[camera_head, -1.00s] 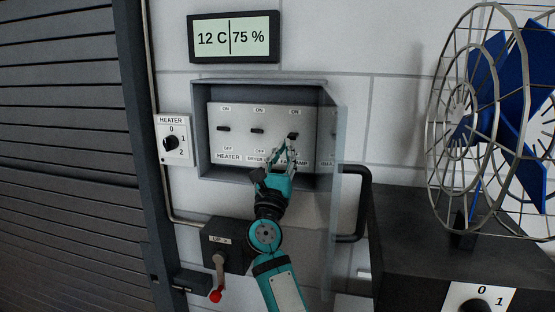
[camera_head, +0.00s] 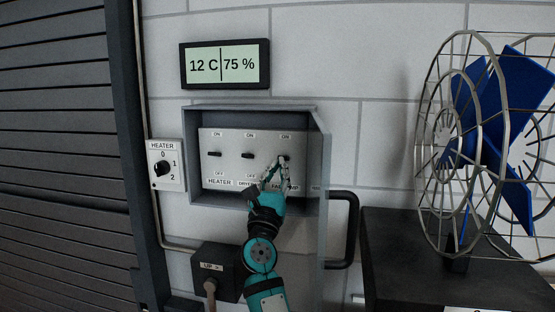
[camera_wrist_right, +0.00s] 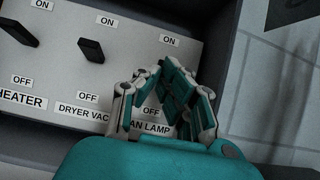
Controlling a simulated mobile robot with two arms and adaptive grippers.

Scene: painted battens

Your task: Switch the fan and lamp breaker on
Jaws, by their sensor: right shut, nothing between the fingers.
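The open grey breaker box (camera_head: 255,109) hangs on the wall with a pale panel (camera_head: 231,142) inside. The heater breaker (camera_head: 214,154) and the dryer vac breaker (camera_head: 247,156) are dark levers between ON and OFF labels; the dryer vac lever also shows in the right wrist view (camera_wrist_right: 91,50). My right gripper (camera_head: 282,163) is shut and empty at the fan and lamp breaker (camera_head: 286,158). Its fingers hide most of that lever, so contact and lever position cannot be told. In the right wrist view the fingers (camera_wrist_right: 157,68) stand between its ON and OFF labels. My left gripper is not visible.
The box's door (camera_head: 324,165) stands open just right of my gripper. A black handle or pipe (camera_head: 354,230) is beside it. A caged blue fan (camera_head: 490,150) stands on a dark block (camera_head: 400,265) at the right. A heater dial (camera_head: 162,168) is left of the box.

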